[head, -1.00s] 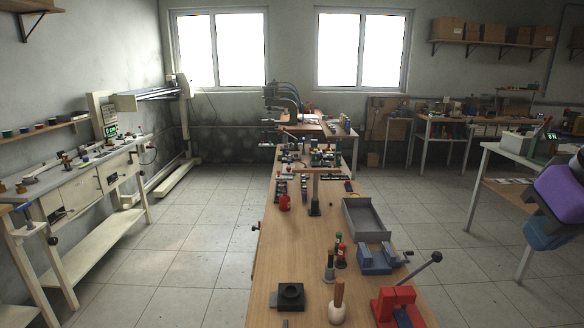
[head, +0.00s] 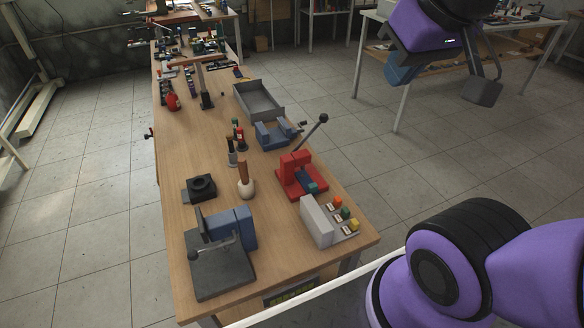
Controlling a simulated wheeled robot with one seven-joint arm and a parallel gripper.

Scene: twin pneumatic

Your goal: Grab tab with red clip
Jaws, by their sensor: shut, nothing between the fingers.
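I cannot make out a tab with a red clip for certain; the small parts at the far end of the workbench (head: 270,190) are too small to tell apart. A small red object (head: 172,102) stands there near the left edge. My gripper (head: 483,90) is at the upper right of the head view, dark grey, shut and empty. It hangs over the floor to the right of the bench, apart from everything on it.
On the near bench are a red lever press (head: 296,172), a grey box with coloured buttons (head: 316,220), a blue-and-grey vise-like tool (head: 232,228) and a wooden-handled tool (head: 243,178). A grey tray (head: 258,103) lies farther back. A second table (head: 372,45) stands behind my arm.

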